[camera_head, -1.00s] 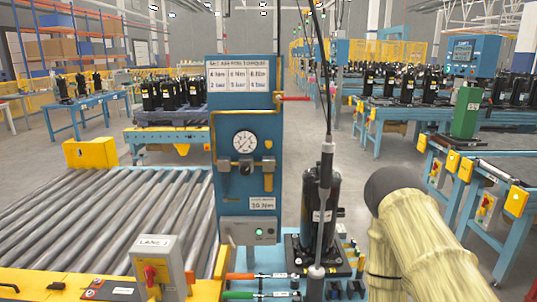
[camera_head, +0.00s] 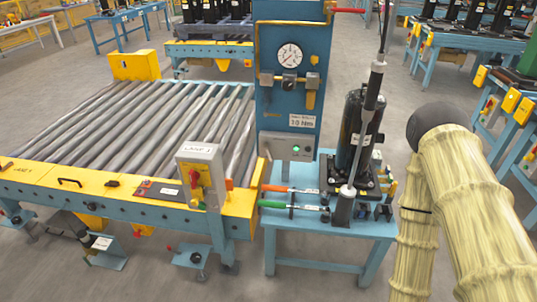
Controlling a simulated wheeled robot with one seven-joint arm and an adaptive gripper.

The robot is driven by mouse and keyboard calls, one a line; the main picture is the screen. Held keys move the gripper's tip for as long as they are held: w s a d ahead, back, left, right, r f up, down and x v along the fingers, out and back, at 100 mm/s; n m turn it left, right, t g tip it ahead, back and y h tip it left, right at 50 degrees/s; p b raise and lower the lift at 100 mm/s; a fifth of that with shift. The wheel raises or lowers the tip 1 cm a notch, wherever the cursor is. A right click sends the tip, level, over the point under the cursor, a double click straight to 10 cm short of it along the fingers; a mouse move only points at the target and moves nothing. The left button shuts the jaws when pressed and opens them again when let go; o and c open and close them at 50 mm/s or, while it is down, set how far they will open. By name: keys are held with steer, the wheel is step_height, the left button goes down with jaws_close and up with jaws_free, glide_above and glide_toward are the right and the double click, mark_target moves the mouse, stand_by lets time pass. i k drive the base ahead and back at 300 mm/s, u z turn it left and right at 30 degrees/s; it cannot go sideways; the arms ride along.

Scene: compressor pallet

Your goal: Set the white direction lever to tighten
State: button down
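I cannot make out the white direction lever. A slim upright tool (camera_head: 369,102) with a light grey upper section hangs on a cable. Its lower end stands at a dark holder (camera_head: 343,210) on the blue workbench (camera_head: 325,221), in front of a black compressor (camera_head: 352,125). Any small lever on the tool is too small to tell. My arm, in a pale yellow sleeve, fills the right side; my gripper is out of view.
A blue panel (camera_head: 270,62) with a gauge (camera_head: 289,56) stands behind the bench. Red-handled (camera_head: 275,188) and green-handled (camera_head: 272,204) tools lie at the bench's left. A roller conveyor (camera_head: 130,125) with a switch box (camera_head: 200,172) is left. Open floor lies in front.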

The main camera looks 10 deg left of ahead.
mark_target(266, 147)
steer(key=u, duration=2.6)
steer(key=i, duration=0.65)
steer(key=z, duration=2.05)
